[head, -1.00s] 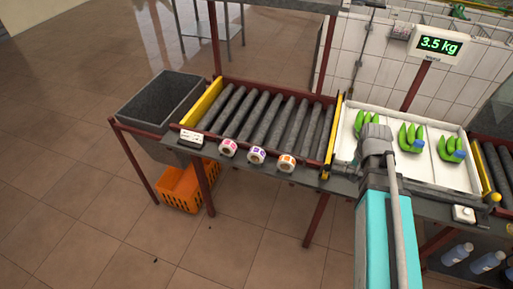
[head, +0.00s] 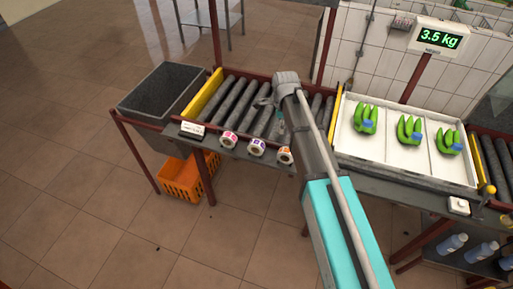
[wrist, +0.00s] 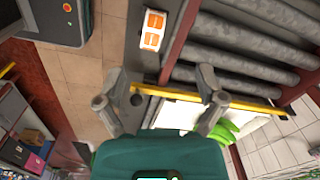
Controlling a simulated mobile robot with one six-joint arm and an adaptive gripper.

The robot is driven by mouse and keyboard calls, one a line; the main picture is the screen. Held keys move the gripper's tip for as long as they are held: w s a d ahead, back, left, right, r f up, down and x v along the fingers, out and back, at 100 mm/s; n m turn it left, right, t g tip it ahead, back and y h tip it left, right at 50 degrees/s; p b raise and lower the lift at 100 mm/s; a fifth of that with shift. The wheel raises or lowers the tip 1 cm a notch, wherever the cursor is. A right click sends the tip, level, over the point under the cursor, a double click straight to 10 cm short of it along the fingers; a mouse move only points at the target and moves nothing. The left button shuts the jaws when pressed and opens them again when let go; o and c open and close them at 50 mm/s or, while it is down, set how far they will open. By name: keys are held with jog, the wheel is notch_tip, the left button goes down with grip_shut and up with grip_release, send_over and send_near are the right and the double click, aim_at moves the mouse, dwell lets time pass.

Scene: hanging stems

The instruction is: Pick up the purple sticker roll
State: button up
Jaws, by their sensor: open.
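The purple sticker roll (head: 256,147) lies on the front ledge of the roller table in the head view, between a pink roll (head: 228,139) on its left and an orange roll (head: 285,155) on its right. My gripper (head: 270,108) is over the rollers, above and behind the rolls. In the wrist view my gripper (wrist: 158,92) is open, its two fingers apart with nothing held. The purple roll does not show in the wrist view.
A white tray (head: 393,150) with green banana bunches (head: 409,130) stands right of the rollers, under a scale display (head: 440,38). A dark bin (head: 160,92) is at left, above an orange crate (head: 180,181). A small white label (head: 192,129) sits on the ledge.

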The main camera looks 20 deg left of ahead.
aim_at(257, 142)
jog(key=a+m, duration=0.3)
jog(key=a, duration=0.7)
jog(key=shift+s+a+m, duration=0.15)
jog(key=shift+s+m, duration=0.05)
jog(key=shift+m, duration=0.1)
notch_tip(257, 142, down, 9)
jog(key=b, duration=0.8)
jog(key=shift+r+b, duration=0.2)
jog(key=shift+b, duration=0.15)
jog(key=shift+f, duration=0.1)
jog(key=f+b, duration=0.3)
jog(key=shift+w+d+f+b, duration=0.1)
jog(key=shift+d+f+b, duration=0.1)
jog(key=shift+d+b, duration=0.15)
jog(key=shift+f+b, duration=0.75)
jog(key=shift+f, duration=0.05)
